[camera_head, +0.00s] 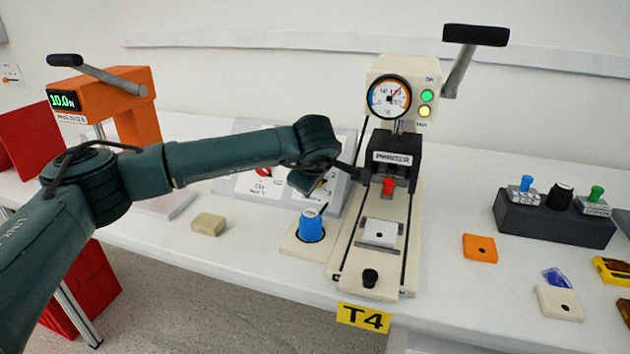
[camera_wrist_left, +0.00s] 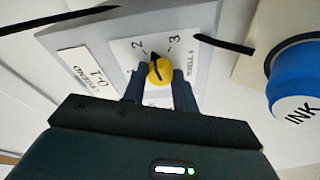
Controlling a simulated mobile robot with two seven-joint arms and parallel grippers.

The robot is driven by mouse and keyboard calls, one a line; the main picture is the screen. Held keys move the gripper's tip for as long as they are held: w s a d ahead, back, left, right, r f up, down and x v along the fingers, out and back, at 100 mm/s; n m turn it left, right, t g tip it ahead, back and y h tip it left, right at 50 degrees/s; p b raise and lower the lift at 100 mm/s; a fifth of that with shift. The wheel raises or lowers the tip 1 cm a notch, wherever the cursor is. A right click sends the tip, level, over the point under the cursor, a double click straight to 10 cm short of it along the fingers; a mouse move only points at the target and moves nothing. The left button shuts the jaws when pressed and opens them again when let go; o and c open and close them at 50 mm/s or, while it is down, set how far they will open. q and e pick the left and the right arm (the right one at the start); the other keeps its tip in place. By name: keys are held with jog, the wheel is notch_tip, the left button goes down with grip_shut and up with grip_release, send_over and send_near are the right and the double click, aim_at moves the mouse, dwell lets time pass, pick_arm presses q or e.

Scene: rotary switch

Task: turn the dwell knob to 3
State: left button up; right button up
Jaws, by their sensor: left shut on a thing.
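The yellow dwell knob (camera_wrist_left: 160,72) sits on a white plate marked "DWELL s" on the grey sloped panel (camera_head: 340,197). In the left wrist view, its black pointer lies between the 2 and 3 marks and looks nearer the 2. My left gripper (camera_wrist_left: 159,88) is shut on the knob, one finger on each side. In the head view my left gripper (camera_head: 305,182) is over the panel and mostly hides the knob. The lower part of the dial is hidden by the gripper. My right gripper is not in view.
A blue ink cup (camera_wrist_left: 298,80), also in the head view (camera_head: 311,226), stands close in front of the panel. The cream printer (camera_head: 376,255) with its gauge stands just right. A second panel label (camera_wrist_left: 87,80) lies beside the dwell plate. A tan block (camera_head: 208,224) lies at left.

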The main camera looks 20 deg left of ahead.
pick_arm(q)
jog(key=m, duration=0.3)
jog(key=shift+s+f+t+b, duration=0.1)
jog(key=shift+t+b, duration=0.3)
jog(key=shift+m, duration=0.9)
jog(key=shift+m+t+h+b, duration=0.3)
jog(key=shift+m+b, duration=0.1)
jog(key=shift+m, duration=1.6)
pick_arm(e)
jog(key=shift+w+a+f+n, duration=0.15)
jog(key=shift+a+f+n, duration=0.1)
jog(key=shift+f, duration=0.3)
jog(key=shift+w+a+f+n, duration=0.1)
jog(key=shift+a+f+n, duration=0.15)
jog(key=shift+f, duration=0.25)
pick_arm(q)
jog(key=o, duration=0.7)
jog(key=shift+a, duration=0.1)
jog(key=shift+s, duration=0.1)
jog(key=v, duration=1.3)
jog(key=shift+s+a+p, duration=0.2)
jog(key=shift+p, duration=0.1)
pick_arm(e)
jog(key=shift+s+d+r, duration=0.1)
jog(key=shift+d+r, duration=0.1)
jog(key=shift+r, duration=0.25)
